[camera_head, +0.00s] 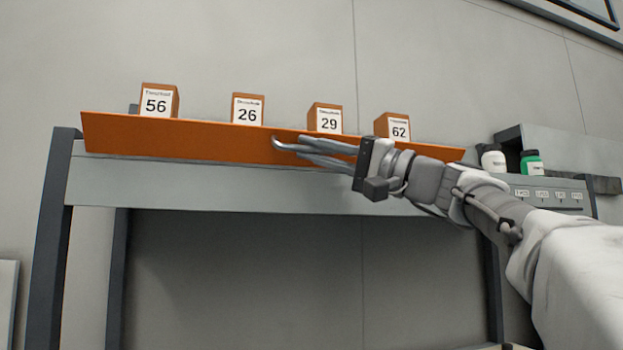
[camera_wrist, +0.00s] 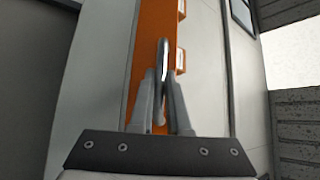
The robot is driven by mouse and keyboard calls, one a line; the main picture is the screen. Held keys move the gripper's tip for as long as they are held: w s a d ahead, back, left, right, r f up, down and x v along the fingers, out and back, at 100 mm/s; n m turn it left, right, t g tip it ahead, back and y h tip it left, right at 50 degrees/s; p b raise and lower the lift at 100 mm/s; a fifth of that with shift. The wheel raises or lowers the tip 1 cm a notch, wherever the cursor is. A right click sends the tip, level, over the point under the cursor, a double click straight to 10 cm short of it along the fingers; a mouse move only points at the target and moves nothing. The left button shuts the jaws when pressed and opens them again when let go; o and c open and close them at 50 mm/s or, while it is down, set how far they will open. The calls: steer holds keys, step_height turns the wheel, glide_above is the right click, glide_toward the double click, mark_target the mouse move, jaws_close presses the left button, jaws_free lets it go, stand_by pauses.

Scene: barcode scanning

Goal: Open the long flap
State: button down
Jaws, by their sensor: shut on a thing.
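The long flap (camera_head: 180,138) is an orange panel along the front top edge of a grey bench, shown raised and facing me. It also shows in the wrist view as an orange strip (camera_wrist: 148,75). My gripper (camera_head: 278,144) reaches in from the right, its fingertips at the middle of the flap. In the wrist view my gripper (camera_wrist: 163,88) is shut on a metal handle (camera_wrist: 163,55) that stands out from the orange panel.
Several orange boxes with number labels, such as the 56 box (camera_head: 158,101) and the 62 box (camera_head: 392,126), stand behind the flap. A white bottle (camera_head: 493,160) and a green bottle (camera_head: 531,163) stand on a shelf at right. The space under the bench is open.

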mark_target(310, 193)
steer(key=f+n+g+y+b, duration=0.1)
steer(key=n+g+y+b, duration=0.1)
steer(key=n, duration=0.4)
steer(key=w+f+n+g+y+b, duration=0.1)
steer(key=f+n+g+y+b, duration=0.1)
steer(key=n+g, duration=0.3)
steer(key=f+n+g+y+b, duration=0.2)
steer(key=n+g+b, duration=0.2)
steer(key=n+g, duration=0.1)
steer(key=shift+w+a+n+g+y+b, duration=0.1)
steer(key=shift+w+n+g+y+b, duration=0.15)
steer(key=shift+n, duration=0.55)
steer(key=shift+w+a+f+n+g+h+p, duration=0.15)
steer(key=shift+n+g+h+p, duration=0.3)
steer(key=shift+n+g, duration=0.9)
steer(key=shift+w+f+n+g+h+p, duration=0.25)
steer(key=shift+n+g+p, duration=0.4)
steer(key=shift+n+g, duration=0.7)
steer(key=shift+w+a+f+n+g+h+p, duration=0.1)
steer(key=shift+f+n+g+h+p, duration=0.35)
steer(key=shift+n+g, duration=0.9)
steer(key=shift+r+n, duration=0.15)
steer(key=shift+n, duration=0.2)
steer(key=c, duration=1.2)
jaws_free()
steer(key=shift+g, duration=0.3)
steer(key=shift+o, duration=0.2)
